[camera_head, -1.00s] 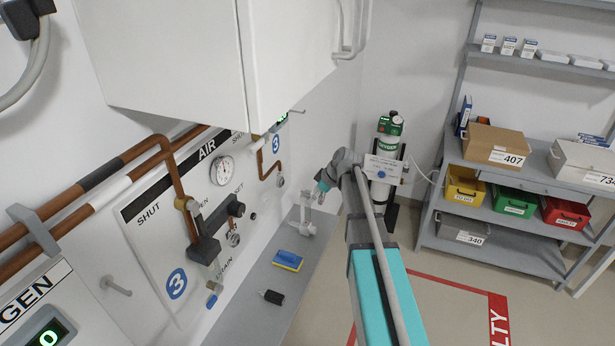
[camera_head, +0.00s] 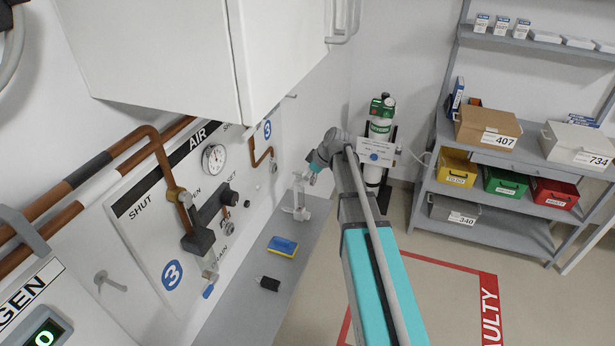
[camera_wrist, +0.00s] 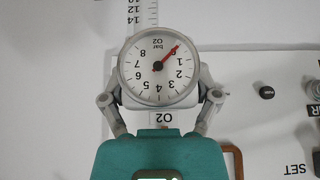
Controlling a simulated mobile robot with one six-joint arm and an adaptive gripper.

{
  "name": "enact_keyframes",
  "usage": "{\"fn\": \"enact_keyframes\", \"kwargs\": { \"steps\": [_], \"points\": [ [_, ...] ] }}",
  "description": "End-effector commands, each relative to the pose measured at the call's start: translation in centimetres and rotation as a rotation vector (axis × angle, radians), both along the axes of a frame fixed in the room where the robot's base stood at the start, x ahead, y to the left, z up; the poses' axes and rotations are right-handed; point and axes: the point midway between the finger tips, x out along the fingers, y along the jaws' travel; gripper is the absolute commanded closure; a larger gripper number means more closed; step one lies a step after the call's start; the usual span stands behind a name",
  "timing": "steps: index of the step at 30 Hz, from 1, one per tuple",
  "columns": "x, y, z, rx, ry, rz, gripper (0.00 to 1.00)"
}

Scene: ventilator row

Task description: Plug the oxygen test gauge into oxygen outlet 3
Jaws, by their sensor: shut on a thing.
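The oxygen test gauge (camera_wrist: 158,66) has a round white dial marked bar O2, seen upside down in the wrist view, with its red needle near 0. My gripper (camera_wrist: 160,97) has a finger on each side of the gauge and is shut on it. In the head view my gripper (camera_head: 311,178) is small, beyond the AIR panel and above the grey ledge; the gauge cannot be made out there. An oxygen panel (camera_head: 30,300), lettered "GEN" at the cut edge, shows at lower left. I cannot identify oxygen outlet 3 in either view.
The AIR panel (camera_head: 140,235), marked 3, carries pipes, valves and a dial. A white cabinet (camera_head: 180,50) overhangs it. The grey ledge (camera_head: 240,300) holds a blue-yellow sponge (camera_head: 283,246) and a black item (camera_head: 267,283). A cylinder (camera_head: 378,130) stands behind my arm; shelves (camera_head: 500,230) are right.

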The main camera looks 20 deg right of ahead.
Motion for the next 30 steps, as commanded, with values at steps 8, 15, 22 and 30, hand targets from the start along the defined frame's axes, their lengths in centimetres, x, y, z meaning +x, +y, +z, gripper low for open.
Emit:
{"fn": "enact_keyframes", "kwargs": {
  "steps": [8,15,22,30],
  "points": [
    [0.9,1.1,0.0,0.0,0.0,0.0,0.82],
    [1.6,2.1,0.0,0.0,0.0,0.001,0.82],
    [2.2,3.0,0.0,0.0,0.0,0.001,0.82],
    [3.0,4.2,0.0,0.0,0.0,0.002,0.82]
  ]
}}
